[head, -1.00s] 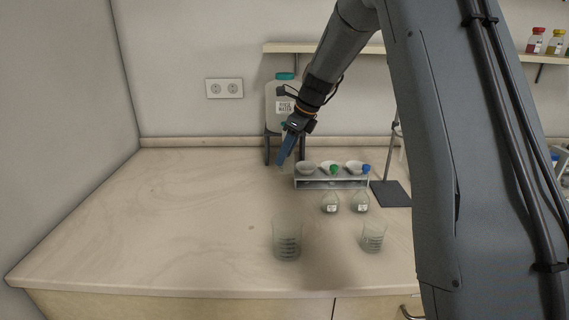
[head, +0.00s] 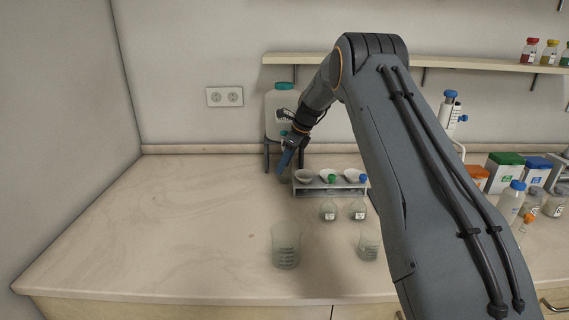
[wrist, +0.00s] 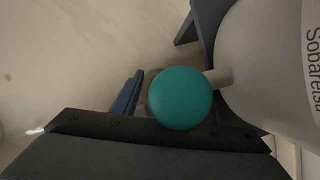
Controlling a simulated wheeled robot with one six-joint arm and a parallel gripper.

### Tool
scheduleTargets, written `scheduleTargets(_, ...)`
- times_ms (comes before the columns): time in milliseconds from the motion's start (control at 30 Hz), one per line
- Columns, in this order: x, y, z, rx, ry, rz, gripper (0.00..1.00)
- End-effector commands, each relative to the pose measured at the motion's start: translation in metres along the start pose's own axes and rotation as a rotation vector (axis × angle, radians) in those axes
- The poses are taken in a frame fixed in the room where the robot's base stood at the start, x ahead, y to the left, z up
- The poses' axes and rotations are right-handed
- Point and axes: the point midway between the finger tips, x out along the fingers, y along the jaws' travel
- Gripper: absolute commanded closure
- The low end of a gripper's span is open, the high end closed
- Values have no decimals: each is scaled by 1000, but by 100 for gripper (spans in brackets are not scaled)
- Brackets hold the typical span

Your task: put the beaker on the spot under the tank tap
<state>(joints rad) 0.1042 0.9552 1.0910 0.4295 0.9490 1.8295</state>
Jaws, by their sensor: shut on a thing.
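The tank (head: 281,101), a whitish container with a teal cap, stands on a dark stand at the back of the bench. Its tap (wrist: 181,98) shows as a round teal knob on a short grey stub in the wrist view. My gripper (head: 284,164), with blue fingers, is low in front of the tank. It is shut on a clear glass beaker (head: 289,173), mostly hidden by the fingers in the head view and by the knob in the wrist view. I cannot tell whether the beaker touches the surface below. The spot under the tap is hidden.
A large beaker (head: 286,247) and a smaller beaker (head: 369,246) stand at the front. Two flasks (head: 329,209) stand before a small rack (head: 327,188) with white dishes, just right of my gripper. The bench's left side is clear.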

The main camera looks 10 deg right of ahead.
Motion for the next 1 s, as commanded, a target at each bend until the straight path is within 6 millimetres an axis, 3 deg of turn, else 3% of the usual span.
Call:
scheduleTargets(467,7,-4,-1,0,0,-1,82)
scheduleTargets(500,7,-4,-1,0,0,-1,58)
scheduleTargets(533,7,-4,-1,0,0,-1,53)
scheduleTargets(833,6,-4,-1,-1,0,-1,52)
scheduleTargets(1000,-8,-5,1,-1,-2,-4,52)
